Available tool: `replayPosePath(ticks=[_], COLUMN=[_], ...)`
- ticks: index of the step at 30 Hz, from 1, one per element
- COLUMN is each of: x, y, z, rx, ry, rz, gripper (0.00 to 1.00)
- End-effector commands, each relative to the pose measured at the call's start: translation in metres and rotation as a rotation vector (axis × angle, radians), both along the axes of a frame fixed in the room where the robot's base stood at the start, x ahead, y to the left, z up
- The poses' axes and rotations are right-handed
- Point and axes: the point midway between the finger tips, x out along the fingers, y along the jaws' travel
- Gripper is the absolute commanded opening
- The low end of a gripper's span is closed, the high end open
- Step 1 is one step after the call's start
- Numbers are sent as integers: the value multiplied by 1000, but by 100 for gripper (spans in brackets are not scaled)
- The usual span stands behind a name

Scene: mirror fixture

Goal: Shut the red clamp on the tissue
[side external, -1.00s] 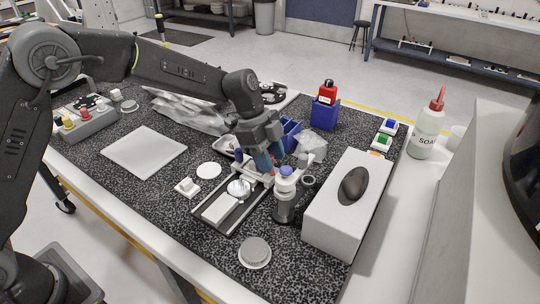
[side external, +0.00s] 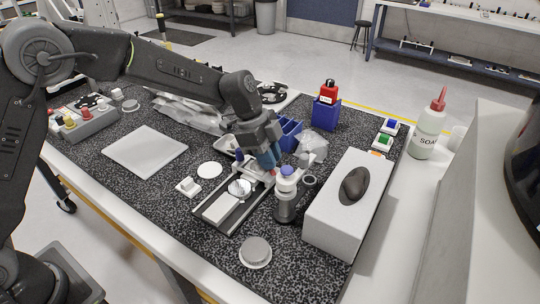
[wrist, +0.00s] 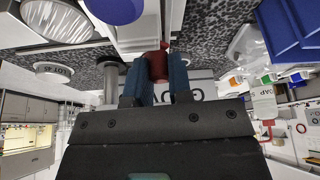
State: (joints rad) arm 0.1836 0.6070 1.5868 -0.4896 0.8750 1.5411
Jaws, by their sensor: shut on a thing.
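The red clamp (wrist: 157,64) shows between the two blue fingers of my gripper (wrist: 159,82) in the wrist view. The fingers are closed on it, one at each side. In the side view my gripper (side external: 268,161) points down at the far end of the mirror fixture (side external: 214,224), and only a small red part of the clamp (side external: 276,172) shows beside the fingertips.
A white box with a dark oval (side external: 330,218) is further right. Blue bins (side external: 290,131) stand behind the gripper. A white pad (side external: 145,151) lies left, with bare speckled mat around it.

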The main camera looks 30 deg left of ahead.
Motion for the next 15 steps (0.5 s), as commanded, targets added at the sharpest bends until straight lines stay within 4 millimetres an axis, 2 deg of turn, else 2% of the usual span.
replayPosePath(ticks=[1, 9, 15], x=[0, 0, 0], y=[0, 0, 0], z=[1, 0, 1], rx=[-1, -1, -1], ry=[-1, -1, -1], rz=[-1, -1, -1], gripper=[21, 45, 45])
